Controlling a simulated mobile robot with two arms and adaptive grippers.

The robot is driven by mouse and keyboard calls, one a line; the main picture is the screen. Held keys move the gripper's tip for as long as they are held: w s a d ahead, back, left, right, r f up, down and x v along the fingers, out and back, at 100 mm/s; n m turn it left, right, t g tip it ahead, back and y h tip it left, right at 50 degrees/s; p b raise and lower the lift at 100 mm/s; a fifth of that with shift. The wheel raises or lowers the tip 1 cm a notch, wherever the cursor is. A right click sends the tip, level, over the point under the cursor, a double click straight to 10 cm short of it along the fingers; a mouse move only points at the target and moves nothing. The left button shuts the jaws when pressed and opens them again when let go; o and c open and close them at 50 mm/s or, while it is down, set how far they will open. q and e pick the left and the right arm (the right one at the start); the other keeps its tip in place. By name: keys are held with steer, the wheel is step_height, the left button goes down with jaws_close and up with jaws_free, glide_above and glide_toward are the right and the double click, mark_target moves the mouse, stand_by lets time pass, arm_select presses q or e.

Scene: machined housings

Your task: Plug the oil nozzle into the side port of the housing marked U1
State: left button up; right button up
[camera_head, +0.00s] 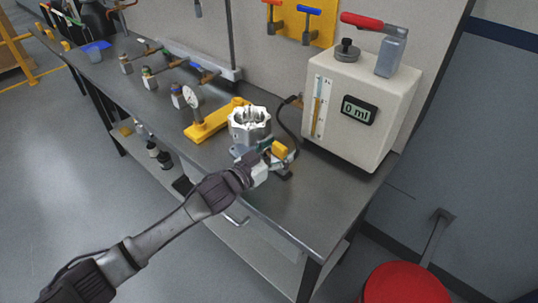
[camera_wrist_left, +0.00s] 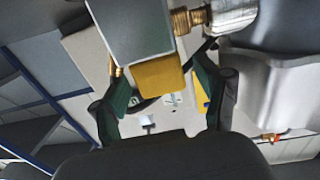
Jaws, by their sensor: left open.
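The silver housing (camera_head: 249,122) stands upright on a fixture on the bench; it also shows at the right of the left wrist view (camera_wrist_left: 285,90). I cannot read a U1 mark. The oil nozzle, with a yellow block (camera_head: 279,148), is at the housing's near right side. In the left wrist view the nozzle has a grey body (camera_wrist_left: 130,28), a yellow part and a brass fitting (camera_wrist_left: 188,20) that meets a silver part by the housing; how deep it sits is hidden. My left gripper (camera_head: 274,157) is open, its dark green fingers on either side of the yellow part. My right gripper is out of view.
A white oil dispenser (camera_head: 361,108) reading 0 ml stands right of the housing, with a black hose (camera_head: 285,122) beside it. Valves line the bench's back. The front right bench top is clear.

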arm_select(q)
steer(key=v, duration=1.1)
steer(key=shift+s+a+r, duration=0.1)
steer(key=shift+s+a, duration=0.1)
steer(key=shift+s, duration=0.05)
